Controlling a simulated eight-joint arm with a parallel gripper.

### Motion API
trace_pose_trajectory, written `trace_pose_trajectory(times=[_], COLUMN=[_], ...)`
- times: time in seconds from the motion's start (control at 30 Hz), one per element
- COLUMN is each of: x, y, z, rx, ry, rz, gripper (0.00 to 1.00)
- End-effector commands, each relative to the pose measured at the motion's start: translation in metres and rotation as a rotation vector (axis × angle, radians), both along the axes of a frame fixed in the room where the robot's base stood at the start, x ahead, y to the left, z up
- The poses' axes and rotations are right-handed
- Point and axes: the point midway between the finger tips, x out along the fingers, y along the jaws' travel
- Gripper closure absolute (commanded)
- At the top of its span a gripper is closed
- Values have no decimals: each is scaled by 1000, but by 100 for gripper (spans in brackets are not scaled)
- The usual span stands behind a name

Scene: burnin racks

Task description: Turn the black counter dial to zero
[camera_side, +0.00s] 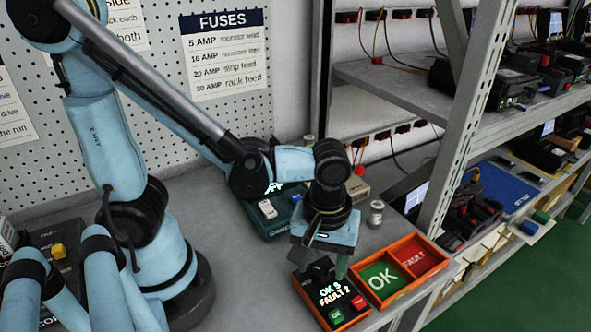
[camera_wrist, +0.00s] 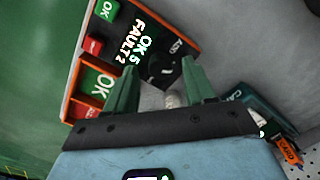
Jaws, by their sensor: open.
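The counter (camera_side: 345,302) is a dark box with an orange edge. Its lit display reads OK 5, FAULT 2, and it has a green and a red button. It also shows in the wrist view (camera_wrist: 128,42). The black dial (camera_wrist: 163,68) is on the counter's face, between my fingertips in that picture; in the side view it is mostly hidden by my gripper. Its setting is too small to read. My gripper (camera_side: 320,266) is open, pointing down over the counter's far end. Its green fingers (camera_wrist: 160,76) lie either side of the dial; contact cannot be told.
An orange tray (camera_side: 412,234) with green OK and red FAULT compartments stands right of the counter. A dark teal case (camera_side: 270,222) and a small metal can (camera_side: 376,213) are behind. A shelf post (camera_side: 455,120) rises at right. Bare bench (camera_side: 245,290) lies left of the counter.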

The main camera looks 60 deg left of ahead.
Motion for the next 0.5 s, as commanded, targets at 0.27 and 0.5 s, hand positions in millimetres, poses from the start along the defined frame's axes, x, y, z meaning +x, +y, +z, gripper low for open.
trace_pose_trajectory(times=[0.27, 0.5], x=[0, 0], y=[0, 0], z=[-10, -10], rx=[0, 0], ry=[0, 0], rz=[0, 0], gripper=[46, 46])
